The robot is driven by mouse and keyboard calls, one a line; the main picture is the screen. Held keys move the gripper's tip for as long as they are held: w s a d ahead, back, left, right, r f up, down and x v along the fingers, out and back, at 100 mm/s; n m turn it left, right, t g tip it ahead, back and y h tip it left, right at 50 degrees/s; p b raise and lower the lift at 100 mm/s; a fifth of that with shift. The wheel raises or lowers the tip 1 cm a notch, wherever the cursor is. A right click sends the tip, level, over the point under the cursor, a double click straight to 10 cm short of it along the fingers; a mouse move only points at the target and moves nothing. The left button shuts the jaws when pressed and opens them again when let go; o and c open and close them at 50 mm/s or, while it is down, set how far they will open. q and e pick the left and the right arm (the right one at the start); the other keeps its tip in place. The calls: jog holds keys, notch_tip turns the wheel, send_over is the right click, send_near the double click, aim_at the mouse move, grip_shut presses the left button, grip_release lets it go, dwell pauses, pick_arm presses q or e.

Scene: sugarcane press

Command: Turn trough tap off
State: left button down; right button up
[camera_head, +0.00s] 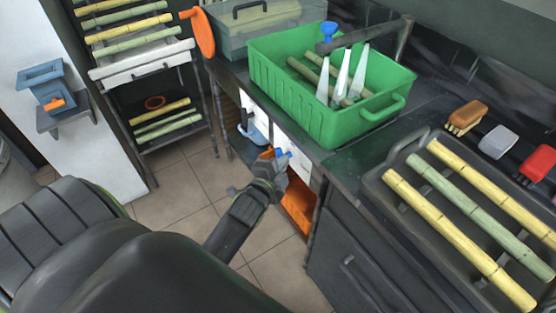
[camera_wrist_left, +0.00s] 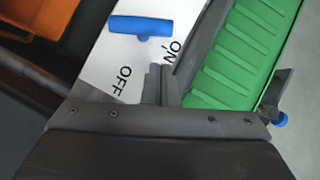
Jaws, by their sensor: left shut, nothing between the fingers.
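My left gripper (camera_head: 276,160) is low in front of the dark counter, at a white panel (camera_head: 291,140). In the left wrist view the gripper (camera_wrist_left: 160,72) is shut and empty, its tips over the white panel (camera_wrist_left: 108,62) between the printed words ON and OFF. A blue handle (camera_wrist_left: 142,26) lies crosswise just beyond the tips, apparently apart from them. Which word it is set to is unclear. The green trough (camera_head: 275,75) stands on the counter, with a dark tap (camera_head: 365,34) over it and a blue knob (camera_head: 328,29) nearby. My right gripper is out of view.
The trough holds cane and white pointed pieces. A dark tray (camera_head: 385,207) with cane lies to the right, beside several brushes or sponges. An orange bin (camera_head: 298,206) sits under the counter. A cane rack (camera_head: 140,73) stands at the back left. Tiled floor (camera_head: 180,205) is open.

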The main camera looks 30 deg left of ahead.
pick_arm(q)
jog(key=shift+w+a+f, duration=0.3)
jog(key=shift+w+a, duration=0.05)
jog(key=shift+a, duration=0.25)
jog(key=shift+w+a+f, duration=0.3)
jog(key=shift+w+a, duration=0.05)
jog(key=shift+a, duration=0.2)
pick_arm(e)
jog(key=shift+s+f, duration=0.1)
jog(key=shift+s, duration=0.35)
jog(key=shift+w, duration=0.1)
pick_arm(q)
jog(key=shift+a+r+p, duration=0.1)
jog(key=shift+r+p, duration=0.05)
jog(key=shift+p, duration=0.55)
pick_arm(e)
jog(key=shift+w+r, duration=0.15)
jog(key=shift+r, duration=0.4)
